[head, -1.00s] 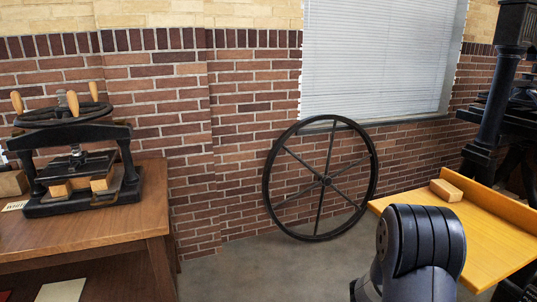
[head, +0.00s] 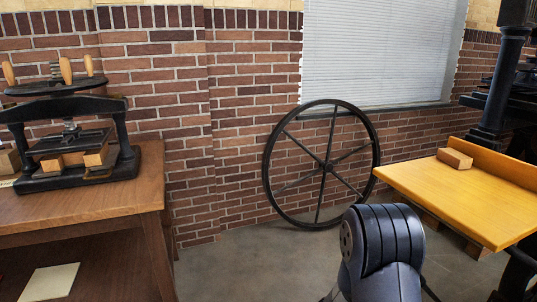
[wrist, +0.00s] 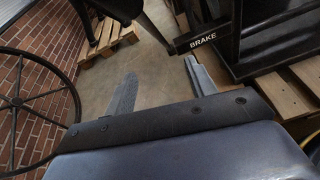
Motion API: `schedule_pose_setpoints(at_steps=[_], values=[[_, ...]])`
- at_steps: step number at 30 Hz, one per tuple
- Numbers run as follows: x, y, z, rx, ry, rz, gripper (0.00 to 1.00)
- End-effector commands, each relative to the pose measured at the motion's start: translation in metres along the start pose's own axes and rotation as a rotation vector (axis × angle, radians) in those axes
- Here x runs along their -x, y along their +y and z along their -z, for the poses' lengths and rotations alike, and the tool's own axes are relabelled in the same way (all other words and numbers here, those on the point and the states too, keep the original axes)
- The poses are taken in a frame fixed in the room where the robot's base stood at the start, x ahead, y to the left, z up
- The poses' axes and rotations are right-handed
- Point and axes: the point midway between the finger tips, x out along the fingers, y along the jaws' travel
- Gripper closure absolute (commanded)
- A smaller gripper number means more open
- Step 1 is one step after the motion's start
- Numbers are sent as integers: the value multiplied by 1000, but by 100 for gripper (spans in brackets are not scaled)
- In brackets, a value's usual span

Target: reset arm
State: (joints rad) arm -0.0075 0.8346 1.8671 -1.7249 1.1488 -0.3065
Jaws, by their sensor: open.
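My gripper (wrist: 160,92) shows in the wrist view with its two grey fingers spread wide apart. It is open, with nothing between the fingers but bare floor behind. In the head view, part of my arm (head: 382,250) stands at the lower middle, bent, and the gripper itself is not visible there.
A black press (head: 72,140) with small wooden blocks stands on a wooden table (head: 90,208) at left. A spoked wheel (head: 328,222) leans on the brick wall. At right is a yellow table (head: 450,195) with a block (head: 455,158). A BRAKE sign (wrist: 203,38) and pallet (wrist: 112,38) appear near my gripper.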

Motion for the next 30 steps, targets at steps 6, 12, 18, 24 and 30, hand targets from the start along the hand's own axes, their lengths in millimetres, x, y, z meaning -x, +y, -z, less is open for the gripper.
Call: schedule_pose_setpoints(at_steps=[6,12,18,24,30], values=[[4,-4,28,3,-56,-11,47],[8,-7,47,1,-107,-18,47],[11,-10,66,0,-158,-26,47],[13,-14,84,-1,-207,-34,47],[14,-17,103,-3,-256,-41,47]])
